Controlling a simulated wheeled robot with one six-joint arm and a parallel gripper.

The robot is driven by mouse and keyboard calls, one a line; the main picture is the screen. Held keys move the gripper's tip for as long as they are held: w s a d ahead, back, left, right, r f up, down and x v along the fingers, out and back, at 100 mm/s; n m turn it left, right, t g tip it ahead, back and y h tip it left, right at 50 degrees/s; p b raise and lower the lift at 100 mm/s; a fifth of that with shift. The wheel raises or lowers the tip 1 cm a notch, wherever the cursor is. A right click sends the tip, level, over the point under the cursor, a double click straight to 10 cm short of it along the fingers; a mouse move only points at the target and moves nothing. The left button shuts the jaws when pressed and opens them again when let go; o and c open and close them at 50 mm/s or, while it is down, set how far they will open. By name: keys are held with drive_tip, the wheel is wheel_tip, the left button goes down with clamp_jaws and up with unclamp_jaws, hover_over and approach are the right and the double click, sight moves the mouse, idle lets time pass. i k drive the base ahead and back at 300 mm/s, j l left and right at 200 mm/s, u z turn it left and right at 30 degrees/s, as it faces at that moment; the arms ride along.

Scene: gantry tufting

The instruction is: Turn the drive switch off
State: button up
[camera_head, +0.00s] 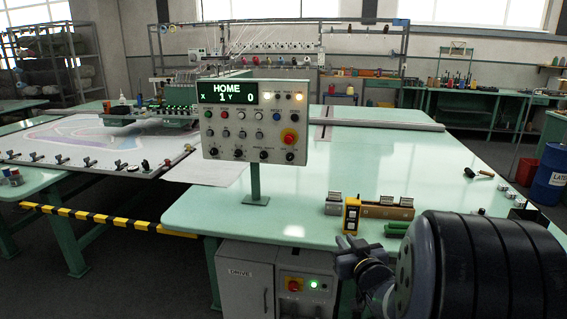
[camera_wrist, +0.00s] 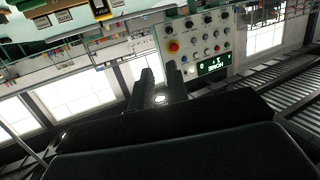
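A white cabinet marked DRIVE (camera_head: 240,273) stands under the front of the green table. Beside the label is a small switch panel with a red knob (camera_head: 293,286) and a lit green button (camera_head: 313,284); the drive switch's exact position is too small to read. The cabinet switch panel is not discernible in the wrist view.
A control panel (camera_head: 253,122) on a post reads HOME, X 1, Y 0; it shows upside down in the wrist view (camera_wrist: 198,45). A yellow-black bar (camera_head: 110,219) runs at left.

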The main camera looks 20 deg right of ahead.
sight(289, 157)
drive_tip(key=i+j+z, duration=0.4)
drive_tip(key=i+j, duration=0.3)
drive_tip(key=i+j+z, duration=0.2)
drive_tip(key=i+j, duration=0.2)
drive_tip(key=i+j+z, duration=0.2)
drive_tip(key=j, duration=0.25)
drive_tip(key=i+j+z, duration=0.15)
drive_tip(key=i+j, duration=0.2)
drive_tip(key=j, duration=0.2)
